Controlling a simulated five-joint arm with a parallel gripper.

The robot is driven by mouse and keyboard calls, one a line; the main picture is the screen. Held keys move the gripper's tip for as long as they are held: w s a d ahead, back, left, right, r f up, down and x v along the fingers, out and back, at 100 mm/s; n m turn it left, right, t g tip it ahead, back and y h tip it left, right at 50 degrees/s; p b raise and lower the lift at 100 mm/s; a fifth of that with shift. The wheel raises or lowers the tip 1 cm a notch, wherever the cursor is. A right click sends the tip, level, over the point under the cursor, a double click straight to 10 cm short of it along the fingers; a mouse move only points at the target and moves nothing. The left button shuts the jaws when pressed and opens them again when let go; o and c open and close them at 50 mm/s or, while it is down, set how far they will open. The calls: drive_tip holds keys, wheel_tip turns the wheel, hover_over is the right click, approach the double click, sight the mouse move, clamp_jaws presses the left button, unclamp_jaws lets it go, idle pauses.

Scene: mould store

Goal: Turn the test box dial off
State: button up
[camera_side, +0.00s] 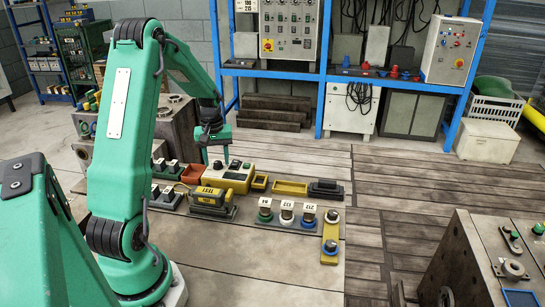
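The test box (238,176) is a small cream and yellow box with dark knobs on top, standing on the bench beyond the yellow meter. My gripper (216,158) points down over the left part of the box, its tips at or just above a dark knob. I cannot tell whether the tips touch the knob, nor which way the dial points. The fingers are small and seen nearly edge-on, so their gap is unclear.
A yellow meter (212,197) stands in front of the box. An orange-brown tray (192,174) is to its left; a small yellow block (260,182) and a yellow tray (290,188) are to its right. Numbered round pieces (286,212) stand in front right. Bare bench lies in front.

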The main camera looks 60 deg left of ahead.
sight(219, 163)
drive_tip(key=shift+d+r, duration=0.1)
drive_tip(key=shift+r, duration=3.85)
drive_tip(key=d+r+m+t, duration=0.1)
drive_tip(key=d+r+m, duration=0.3)
drive_tip(key=d, duration=0.5)
drive_tip(key=d+r+m+t, duration=0.1)
drive_tip(key=d+r+m, duration=0.1)
drive_tip(key=d+r, duration=0.55)
drive_tip(key=s+d+m+t, duration=0.3)
drive_tip(key=s+d+m, duration=0.4)
drive_tip(key=s+d, duration=0.3)
drive_tip(key=d, duration=0.4)
drive_tip(key=shift+d+f, duration=0.25)
drive_tip(key=shift+d, duration=0.15)
